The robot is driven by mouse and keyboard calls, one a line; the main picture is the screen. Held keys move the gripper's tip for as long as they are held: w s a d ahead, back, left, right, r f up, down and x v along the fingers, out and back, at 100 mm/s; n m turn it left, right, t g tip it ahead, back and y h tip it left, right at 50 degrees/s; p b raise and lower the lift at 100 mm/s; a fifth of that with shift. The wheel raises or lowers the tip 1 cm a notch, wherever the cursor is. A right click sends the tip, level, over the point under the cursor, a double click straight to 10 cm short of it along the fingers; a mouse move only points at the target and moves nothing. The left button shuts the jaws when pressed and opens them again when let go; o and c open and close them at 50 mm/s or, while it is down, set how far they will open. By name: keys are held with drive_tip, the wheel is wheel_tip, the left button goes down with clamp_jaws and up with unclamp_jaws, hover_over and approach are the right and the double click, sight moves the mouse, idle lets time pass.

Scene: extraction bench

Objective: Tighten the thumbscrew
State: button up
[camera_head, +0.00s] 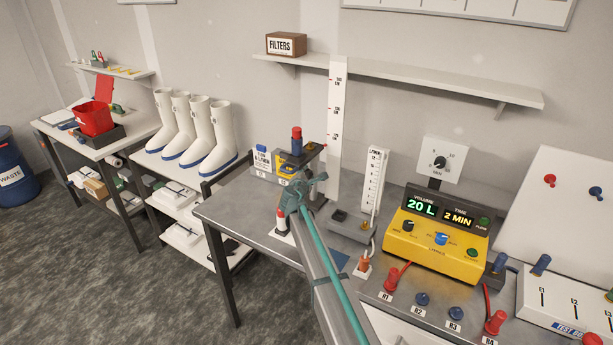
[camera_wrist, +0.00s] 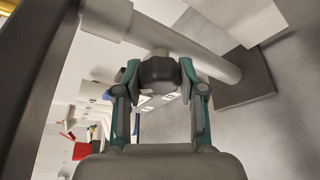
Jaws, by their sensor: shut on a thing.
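The thumbscrew is the dark faceted knob (camera_wrist: 158,70) in the wrist view, with a small stub at its top edge. My gripper (camera_wrist: 160,74) has its two teal fingers on either side of the knob, with the dark pads pressed against it. In the head view my gripper (camera_head: 300,188) is at the bench's left part, in front of a small stand with a red-topped post (camera_head: 297,140). The arm and gripper hide the thumbscrew there. A thick grey tube (camera_wrist: 190,52) runs just behind the knob in the wrist view.
A tall white scale (camera_head: 336,125) stands just behind my gripper. A grey block (camera_head: 352,228) and a smaller gauge (camera_head: 374,180) are to the right, then a yellow control box (camera_head: 432,245). The bench's front-left corner (camera_head: 222,210) is clear.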

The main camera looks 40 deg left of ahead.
drive_tip(key=shift+f+b, duration=0.3)
drive_tip(key=shift+b, duration=1.2)
drive_tip(key=m+b, duration=0.1)
drive_tip(key=b, duration=0.3)
drive_tip(key=shift+f+y+b, duration=0.2)
drive_tip(key=shift+y+b, duration=0.15)
drive_tip(key=shift+y, duration=0.05)
drive_tip(key=m+t+y+b, duration=0.1)
drive_tip(key=m+b, duration=0.3)
drive_tip(key=b, duration=1.2)
drive_tip(key=m+t+b, duration=0.1)
drive_tip(key=b, duration=0.6)
drive_tip(key=shift+m+y, duration=0.3)
drive_tip(key=shift+y, duration=0.1)
drive_tip(key=shift+r+m+b, duration=0.15)
drive_tip(key=shift+m+b, duration=0.15)
drive_tip(key=shift+b, duration=1.25)
drive_tip(key=shift+r+m+b, duration=0.35)
drive_tip(key=shift+m+b, duration=0.15)
drive_tip(key=shift+b, duration=0.25)
drive_tip(key=o, duration=1.2)
drive_tip(key=shift+t, duration=0.3)
drive_tip(key=shift+c, duration=0.2)
